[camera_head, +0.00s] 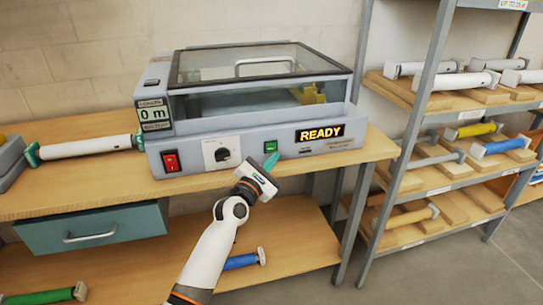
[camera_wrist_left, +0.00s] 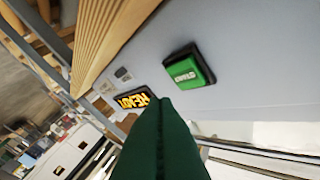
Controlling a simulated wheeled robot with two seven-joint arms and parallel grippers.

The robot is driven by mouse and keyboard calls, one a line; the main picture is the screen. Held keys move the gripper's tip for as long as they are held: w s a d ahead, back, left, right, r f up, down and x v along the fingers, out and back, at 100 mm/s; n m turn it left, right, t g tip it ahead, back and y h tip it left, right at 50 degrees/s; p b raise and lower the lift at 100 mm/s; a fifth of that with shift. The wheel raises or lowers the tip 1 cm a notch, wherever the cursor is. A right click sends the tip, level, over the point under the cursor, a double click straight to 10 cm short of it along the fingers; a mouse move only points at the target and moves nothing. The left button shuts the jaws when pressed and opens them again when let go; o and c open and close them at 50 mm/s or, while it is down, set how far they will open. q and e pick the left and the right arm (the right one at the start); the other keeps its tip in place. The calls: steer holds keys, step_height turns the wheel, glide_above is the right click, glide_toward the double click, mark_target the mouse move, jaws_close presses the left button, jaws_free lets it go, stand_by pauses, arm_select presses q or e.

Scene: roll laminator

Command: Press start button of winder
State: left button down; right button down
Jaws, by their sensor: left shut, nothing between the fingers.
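The winder (camera_head: 250,100) is a grey machine with a clear lid, standing on a wooden bench. Its green start button (camera_head: 270,147) is on the front panel, between the black knob and the lit READY display. The button (camera_wrist_left: 188,77) also shows large in the left wrist view, with white lettering. My left gripper (camera_head: 271,160) is shut and empty, its green fingertips close to the panel just below the button. In the left wrist view the fingertips (camera_wrist_left: 160,105) sit to the lower left of the button, apart from it in the picture. My right gripper is not in view.
A red switch (camera_head: 171,161), a black knob (camera_head: 221,154) and the READY display (camera_head: 320,133) share the panel. A white roll (camera_head: 85,146) lies on the bench at left. A metal rack (camera_head: 415,110) with several rolls stands at right.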

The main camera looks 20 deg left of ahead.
mark_target(276, 147)
arm_select(q)
steer(key=shift+w+a, duration=0.45)
steer(key=shift+w, duration=0.2)
steer(key=shift+w+b, duration=0.1)
steer(key=shift+b, duration=0.25)
stand_by(1.3)
steer(key=shift+w+a, duration=0.25)
steer(key=shift+w+a+b, duration=0.25)
steer(key=shift+w+b, duration=0.05)
steer(key=shift+b, duration=0.15)
stand_by(0.7)
steer(key=shift+d+r, duration=0.1)
steer(key=shift+s+d+p, duration=0.4)
steer(key=shift+s+p, duration=0.3)
steer(key=shift+p, duration=0.05)
